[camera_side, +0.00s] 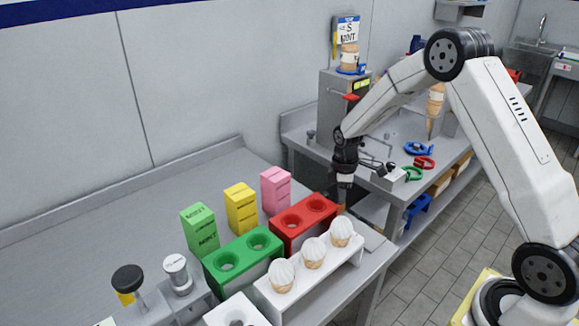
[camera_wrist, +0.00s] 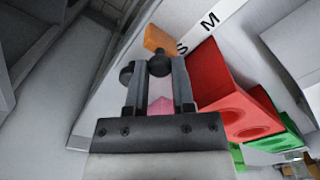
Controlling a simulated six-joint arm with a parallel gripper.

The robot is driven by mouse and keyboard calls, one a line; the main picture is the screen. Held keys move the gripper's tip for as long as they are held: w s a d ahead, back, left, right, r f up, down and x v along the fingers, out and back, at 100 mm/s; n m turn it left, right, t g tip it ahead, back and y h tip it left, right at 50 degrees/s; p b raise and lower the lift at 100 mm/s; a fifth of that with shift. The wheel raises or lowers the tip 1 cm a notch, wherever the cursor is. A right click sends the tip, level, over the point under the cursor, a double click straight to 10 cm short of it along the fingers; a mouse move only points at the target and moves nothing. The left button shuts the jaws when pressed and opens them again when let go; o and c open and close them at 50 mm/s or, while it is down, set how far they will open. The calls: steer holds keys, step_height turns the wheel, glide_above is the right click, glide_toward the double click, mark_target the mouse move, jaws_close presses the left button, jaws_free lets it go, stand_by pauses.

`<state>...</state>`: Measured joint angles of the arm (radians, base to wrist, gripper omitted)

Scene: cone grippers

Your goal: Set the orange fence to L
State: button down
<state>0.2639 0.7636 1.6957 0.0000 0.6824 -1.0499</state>
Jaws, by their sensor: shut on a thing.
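The orange fence (camera_wrist: 158,39) shows just beyond my fingertips in the wrist view, beside a white strip lettered S and M (camera_wrist: 210,20). It lies near the S; no L is visible. In the side view a small orange bit of the fence (camera_side: 342,209) shows below my gripper, at the right end of the red block. My gripper (camera_wrist: 158,64) is shut, with a dark round knob between its fingertips. The knob seems to belong to the fence, but the join is partly hidden. My gripper (camera_side: 345,180) points downward in the side view.
A red two-hole block (camera_side: 305,222) and a green one (camera_side: 243,260) stand close by. A white rack (camera_side: 310,285) holds several cones in front. Green (camera_side: 200,230), yellow (camera_side: 241,208) and pink (camera_side: 276,190) boxes stand behind.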

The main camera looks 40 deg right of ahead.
steer(key=shift+s, duration=0.1)
steer(key=shift+s, duration=4.85)
steer(key=shift+c, duration=2.3)
jaws_free()
steer(key=shift+r, duration=0.15)
step_height(320, 180, up, 8)
steer(key=shift+f, duration=0.25)
steer(key=shift+a, duration=0.1)
steer(key=s+a+r+m+t, duration=0.1)
steer(key=s+a+m+t, duration=0.1)
steer(key=s+a+m, duration=0.6)
steer(key=a+m, duration=0.1)
steer(key=a, duration=0.3)
steer(key=shift+a+t, duration=0.15)
steer(key=shift+t, duration=0.15)
